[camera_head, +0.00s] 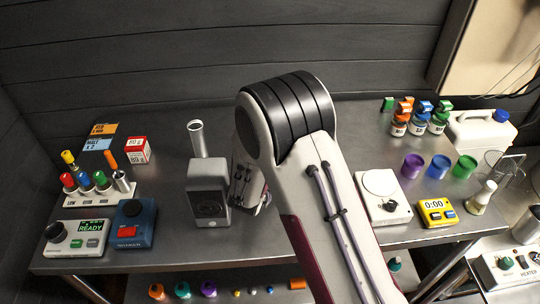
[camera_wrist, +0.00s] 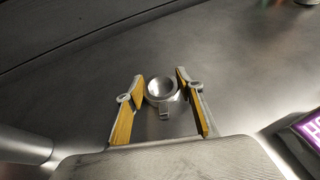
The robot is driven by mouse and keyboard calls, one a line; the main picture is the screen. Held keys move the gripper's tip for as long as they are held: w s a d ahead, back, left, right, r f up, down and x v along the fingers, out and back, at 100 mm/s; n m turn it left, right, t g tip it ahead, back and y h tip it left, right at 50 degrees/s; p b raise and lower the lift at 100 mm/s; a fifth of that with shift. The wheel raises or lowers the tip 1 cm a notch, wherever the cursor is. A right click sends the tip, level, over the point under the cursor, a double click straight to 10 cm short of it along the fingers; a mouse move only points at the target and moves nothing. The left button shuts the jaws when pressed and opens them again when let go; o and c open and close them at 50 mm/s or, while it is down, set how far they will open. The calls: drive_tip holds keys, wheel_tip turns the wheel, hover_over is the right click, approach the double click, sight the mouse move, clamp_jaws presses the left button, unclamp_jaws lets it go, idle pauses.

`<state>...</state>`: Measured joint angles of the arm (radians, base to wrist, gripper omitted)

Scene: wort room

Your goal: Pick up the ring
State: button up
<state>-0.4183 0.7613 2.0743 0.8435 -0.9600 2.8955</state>
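A small round metal ring (camera_wrist: 161,88) with a dished middle and a short tab on its near side shows in the wrist view, on or just above the grey steel bench (camera_wrist: 235,75). My gripper (camera_wrist: 160,85) has its two yellow-padded fingers spread, one on each side of the ring. Thin gaps seem to show between the pads and the ring, so I see no clear grip. In the head view my own arm covers the ring and my fingertips.
A grey device with an upright metal tube (camera_head: 197,140) stands just left of my arm. A white balance-like unit (camera_head: 383,197) and a yellow timer (camera_head: 437,212) stand right. Capped bottles (camera_head: 419,122) stand at the back right. A blue box (camera_head: 134,224) is at the front left.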

drive_tip(key=c, duration=0.5)
drive_tip(key=shift+r, duration=0.1)
wheel_tip(320, 180, up, 10)
idle(0.7)
idle(0.5)
